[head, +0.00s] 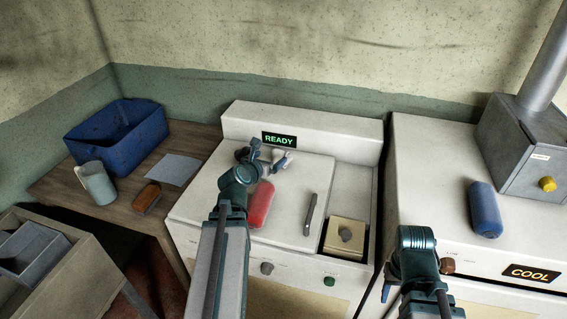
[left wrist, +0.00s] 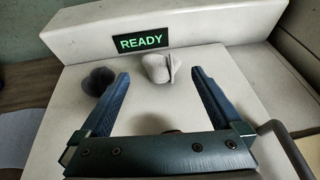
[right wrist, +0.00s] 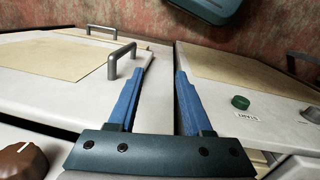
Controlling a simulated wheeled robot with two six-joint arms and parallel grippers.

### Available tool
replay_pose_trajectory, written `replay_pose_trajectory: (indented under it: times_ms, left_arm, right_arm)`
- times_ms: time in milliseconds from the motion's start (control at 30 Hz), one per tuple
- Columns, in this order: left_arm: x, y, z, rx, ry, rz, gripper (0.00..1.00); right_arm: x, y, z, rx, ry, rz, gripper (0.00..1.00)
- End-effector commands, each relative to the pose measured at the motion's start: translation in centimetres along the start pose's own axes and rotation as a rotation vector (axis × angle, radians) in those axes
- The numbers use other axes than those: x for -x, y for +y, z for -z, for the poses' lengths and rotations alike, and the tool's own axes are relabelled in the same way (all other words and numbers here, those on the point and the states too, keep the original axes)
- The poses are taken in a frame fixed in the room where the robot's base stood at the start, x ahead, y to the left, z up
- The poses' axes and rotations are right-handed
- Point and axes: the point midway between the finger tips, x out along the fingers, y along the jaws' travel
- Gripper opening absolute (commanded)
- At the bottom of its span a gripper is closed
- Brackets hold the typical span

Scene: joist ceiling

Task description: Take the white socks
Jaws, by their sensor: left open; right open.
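The white socks (left wrist: 160,67), a small rounded bundle, lie on the white machine top below the green READY display. In the left wrist view they sit beyond and between the open fingers of my left gripper (left wrist: 162,82), not held. A dark grey bundle (left wrist: 98,80) lies to their left, by the left finger. In the head view the white socks (head: 284,161) are partly hidden by my left gripper (head: 268,156). My right gripper (right wrist: 164,70) is open and empty by the machine fronts; its fingers are hard to see in the head view.
The machine's READY display (head: 279,140) stands behind the socks. A red cylinder (head: 260,203) and a lid handle (head: 310,214) lie nearer. A blue cylinder (head: 486,208) is on the right machine. A blue bin (head: 116,154), mug (head: 95,183) and brown block (head: 146,198) stand left.

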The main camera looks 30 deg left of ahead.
Motion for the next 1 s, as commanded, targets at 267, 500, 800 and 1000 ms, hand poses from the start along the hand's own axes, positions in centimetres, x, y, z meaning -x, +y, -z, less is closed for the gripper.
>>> replay_pose_trajectory:
  times_ms: [267,500,800,1000]
  left_arm:
    - [-0.9,0.0,2.1,-0.001,0.0,0.0,1.0]
    - [-1.4,0.0,2.0,-0.002,0.001,0.001,1.0]
    - [-6.0,0.1,2.2,-0.003,0.001,0.002,1.0]
    - [-9.2,0.1,2.2,-0.003,0.001,0.001,1.0]
  right_arm:
    - [-2.2,-0.2,0.1,0.0,0.0,0.0,0.5]
    - [-2.4,-0.2,0.1,0.0,0.0,0.0,0.5]
    - [-4.3,-0.4,0.3,0.0,0.0,0.0,0.5]
    - [-5.5,-0.5,0.3,0.0,0.0,0.0,0.5]
